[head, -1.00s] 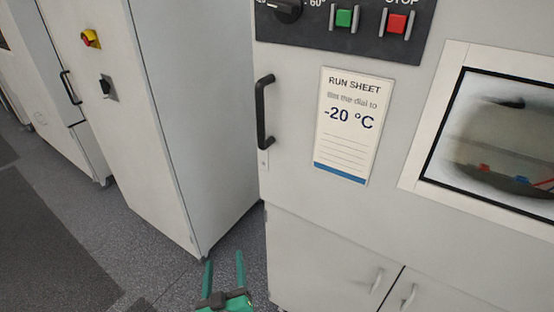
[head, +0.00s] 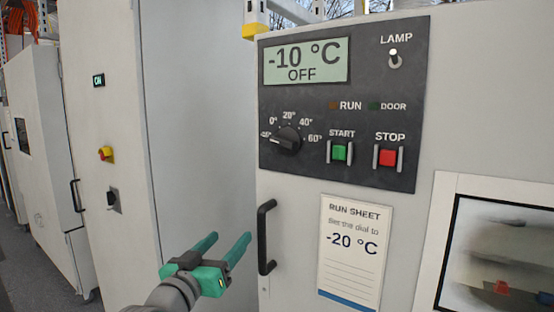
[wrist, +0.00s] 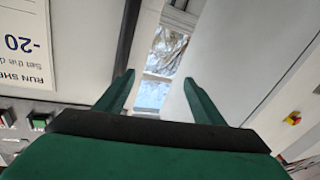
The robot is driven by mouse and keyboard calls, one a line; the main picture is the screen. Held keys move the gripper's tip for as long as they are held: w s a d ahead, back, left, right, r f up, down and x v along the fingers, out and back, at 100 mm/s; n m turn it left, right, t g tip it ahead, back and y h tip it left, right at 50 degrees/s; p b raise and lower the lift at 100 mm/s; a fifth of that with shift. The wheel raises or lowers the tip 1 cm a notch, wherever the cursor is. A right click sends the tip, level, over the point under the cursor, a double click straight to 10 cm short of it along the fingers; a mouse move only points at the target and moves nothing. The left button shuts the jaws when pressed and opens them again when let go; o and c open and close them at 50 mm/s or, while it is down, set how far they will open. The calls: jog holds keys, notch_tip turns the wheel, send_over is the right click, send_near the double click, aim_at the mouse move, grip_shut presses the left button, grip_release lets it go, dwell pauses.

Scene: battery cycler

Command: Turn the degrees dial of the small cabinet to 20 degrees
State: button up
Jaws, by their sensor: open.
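The degrees dial (head: 287,140) is a black knob on the dark control panel (head: 390,120) of the cabinet. It points left, near the low end of its scale; its exact mark is hard to read. Marks 0°, 20°, 40° and 60° show around it. The display (head: 305,62) reads -10 °C OFF. The run sheet (head: 350,250) says to set the dial to -20 °C. My green gripper (head: 228,241) is open and empty, below and left of the dial, apart from it. In the wrist view the open fingers (wrist: 158,85) frame nothing held.
The black door handle (head: 265,238) stands close to the right of my gripper. START (head: 340,152) and STOP (head: 388,157) buttons and a LAMP switch (head: 394,60) are right of the dial. A tall cabinet (head: 200,110) stands at left.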

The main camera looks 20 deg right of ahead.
jog(key=s+d+r+m+g+h, duration=0.1)
jog(key=s+r+m, duration=0.1)
jog(key=r, duration=0.5)
jog(key=s+d+r+m+g+h, duration=0.1)
jog(key=s+r+m, duration=0.1)
jog(key=r, duration=0.4)
jog(key=m+g+h, duration=0.1)
jog(key=m+g, duration=0.1)
jog(key=m, duration=0.1)
send_near(281, 141)
jog(key=x, duration=0.9)
jog(key=shift+w, duration=0.15)
jog(key=shift+d, duration=0.1)
jog(key=c, duration=1)
